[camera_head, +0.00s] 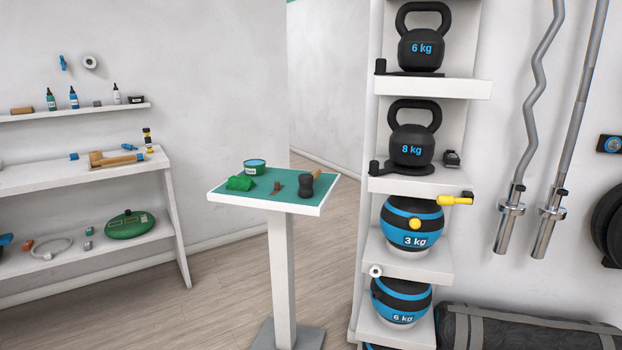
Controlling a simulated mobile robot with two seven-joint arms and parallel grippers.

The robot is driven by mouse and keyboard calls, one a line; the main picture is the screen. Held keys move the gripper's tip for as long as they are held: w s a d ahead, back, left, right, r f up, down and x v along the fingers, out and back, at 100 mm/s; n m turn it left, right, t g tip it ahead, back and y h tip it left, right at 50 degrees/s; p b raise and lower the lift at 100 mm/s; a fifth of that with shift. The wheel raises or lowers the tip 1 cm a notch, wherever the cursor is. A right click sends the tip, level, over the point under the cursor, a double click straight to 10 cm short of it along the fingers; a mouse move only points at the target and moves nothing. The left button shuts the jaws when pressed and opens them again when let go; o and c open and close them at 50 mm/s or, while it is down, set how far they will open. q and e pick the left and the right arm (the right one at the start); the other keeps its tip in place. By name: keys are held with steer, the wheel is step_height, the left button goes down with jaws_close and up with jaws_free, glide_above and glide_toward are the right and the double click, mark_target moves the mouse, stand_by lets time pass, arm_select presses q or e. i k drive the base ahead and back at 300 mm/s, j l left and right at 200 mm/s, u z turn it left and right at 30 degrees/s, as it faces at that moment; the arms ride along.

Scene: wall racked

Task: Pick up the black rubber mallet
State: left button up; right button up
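The black rubber mallet (306,186) is on the small green-topped pedestal table (274,208) in the middle of the view. Its dark cylindrical head faces me near the table's right front edge. Its short wooden handle (317,174) shows behind the head, pointing back and right. Neither of my grippers is in view.
The table also bears a green tin (254,167), a crumpled green thing (241,183) and a small brown item (277,188). A kettlebell rack (440,88) stands close on the right. White shelves (85,172) with tools stand left. Wooden floor is clear between.

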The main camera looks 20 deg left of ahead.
mark_target(306, 190)
steer(key=i+j, duration=0.25)
steer(key=i, duration=0.25)
steer(key=i+j, duration=0.3)
steer(key=i, duration=0.2)
